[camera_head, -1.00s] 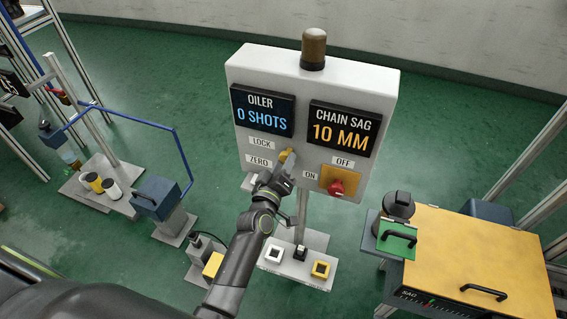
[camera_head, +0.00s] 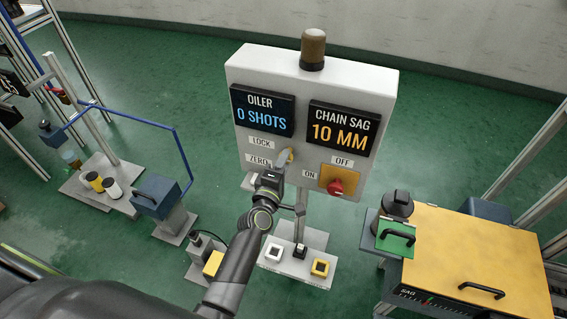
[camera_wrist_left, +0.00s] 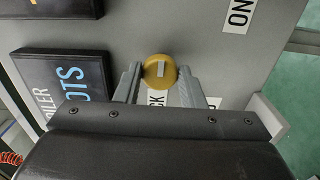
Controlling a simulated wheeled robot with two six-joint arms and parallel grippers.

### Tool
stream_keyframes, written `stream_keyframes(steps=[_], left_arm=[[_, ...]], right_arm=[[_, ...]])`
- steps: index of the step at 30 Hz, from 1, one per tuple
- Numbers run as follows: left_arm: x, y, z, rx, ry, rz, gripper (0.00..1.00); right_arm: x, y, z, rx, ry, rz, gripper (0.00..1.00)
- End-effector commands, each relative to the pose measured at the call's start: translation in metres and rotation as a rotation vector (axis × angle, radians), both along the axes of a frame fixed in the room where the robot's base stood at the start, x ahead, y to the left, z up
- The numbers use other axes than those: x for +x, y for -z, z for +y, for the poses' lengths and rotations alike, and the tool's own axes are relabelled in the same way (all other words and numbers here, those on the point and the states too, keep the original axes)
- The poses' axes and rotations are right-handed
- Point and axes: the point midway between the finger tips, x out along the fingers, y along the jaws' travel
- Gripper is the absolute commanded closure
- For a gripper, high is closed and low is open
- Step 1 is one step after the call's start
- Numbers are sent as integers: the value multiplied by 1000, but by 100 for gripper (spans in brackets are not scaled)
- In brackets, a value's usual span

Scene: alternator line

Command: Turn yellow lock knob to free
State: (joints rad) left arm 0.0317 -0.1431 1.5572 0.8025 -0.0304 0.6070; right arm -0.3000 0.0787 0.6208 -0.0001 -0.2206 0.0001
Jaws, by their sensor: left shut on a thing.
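The yellow lock knob (camera_wrist_left: 159,71) sits on the grey control panel (camera_head: 310,62), with a pale bar mark on its face. In the head view the knob (camera_head: 290,154) is partly hidden by my left gripper (camera_head: 284,158). In the left wrist view the two fingers of my left gripper (camera_wrist_left: 159,76) are on either side of the knob and shut on it. A LOCK label (camera_head: 262,142) and a ZERO label (camera_head: 258,160) are left of the knob. My right gripper is not in view.
A red knob (camera_head: 337,187) on a yellow plate is right of the lock knob. The displays read OILER 0 SHOTS (camera_head: 262,109) and CHAIN SAG 10 MM (camera_head: 342,129). A yellow-topped cabinet (camera_head: 463,250) stands at the right; a blue-framed stand (camera_head: 158,195) stands at the left.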

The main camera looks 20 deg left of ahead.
Motion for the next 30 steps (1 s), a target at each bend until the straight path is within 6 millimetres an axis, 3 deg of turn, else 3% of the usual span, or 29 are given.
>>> stream_keyframes(steps=[17,18,22,30], left_arm=[[1,-2,0,-36,-1,-3,87],[1,-2,0,-36,-1,-3,63],[1,-2,0,-35,-1,-2,46],[0,-1,0,-34,0,0,43]], right_arm=[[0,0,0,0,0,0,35],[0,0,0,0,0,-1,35],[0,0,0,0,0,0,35],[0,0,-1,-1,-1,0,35]])
